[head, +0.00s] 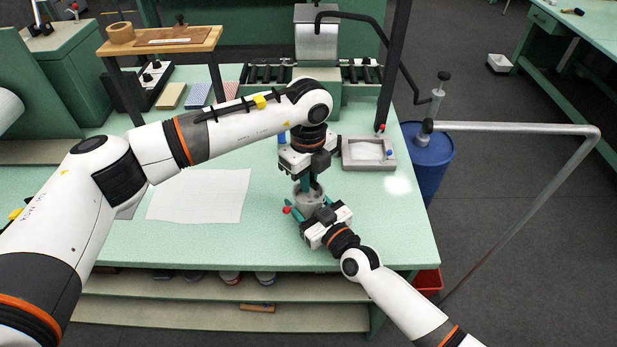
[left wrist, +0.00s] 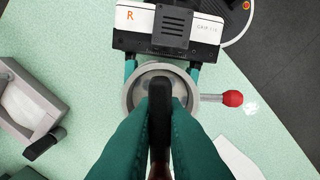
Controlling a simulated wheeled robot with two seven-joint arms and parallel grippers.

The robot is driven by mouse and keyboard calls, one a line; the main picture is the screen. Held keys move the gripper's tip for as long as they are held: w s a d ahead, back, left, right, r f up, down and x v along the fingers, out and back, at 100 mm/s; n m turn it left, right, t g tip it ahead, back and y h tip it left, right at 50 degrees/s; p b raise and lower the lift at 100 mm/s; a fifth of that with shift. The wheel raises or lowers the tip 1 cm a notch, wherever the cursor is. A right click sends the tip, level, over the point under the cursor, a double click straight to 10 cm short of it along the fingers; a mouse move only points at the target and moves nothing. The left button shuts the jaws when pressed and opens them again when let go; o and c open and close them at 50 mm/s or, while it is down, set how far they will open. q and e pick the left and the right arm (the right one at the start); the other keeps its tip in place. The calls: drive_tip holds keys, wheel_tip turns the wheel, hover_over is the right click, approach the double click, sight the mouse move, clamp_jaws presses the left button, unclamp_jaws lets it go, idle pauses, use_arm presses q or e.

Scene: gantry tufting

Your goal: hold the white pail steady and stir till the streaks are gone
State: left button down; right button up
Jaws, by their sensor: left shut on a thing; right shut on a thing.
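The white pail (head: 308,200) stands on the pale green table near its front edge. Its round rim (left wrist: 133,95) shows in the left wrist view, with a red-knobbed rod (left wrist: 232,99) sticking out from its side. My right gripper (head: 312,206) is shut on the pail, one teal finger at each side; it also shows in the left wrist view (left wrist: 161,72). My left gripper (head: 309,184) points down over the pail. It is shut on a dark upright handle (left wrist: 160,92) at the pail's mouth. The fingers and handle hide most of the inside, so streaks cannot be made out.
A grey tray (head: 368,152) lies right of the pail. A white gridded sheet (head: 200,197) lies to the left. A roller machine (head: 316,45) stands behind. A blue drum (head: 430,160) and pipe (head: 520,128) are beyond the right edge. The front right table corner is clear.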

use_arm(q)
drive_tip(key=shift+n, duration=0.3)
idle(0.4)
drive_tip(key=c, duration=1.5)
unclamp_jaws()
wheel_tip(320, 180, up, 12)
drive_tip(key=shift+r, duration=0.1)
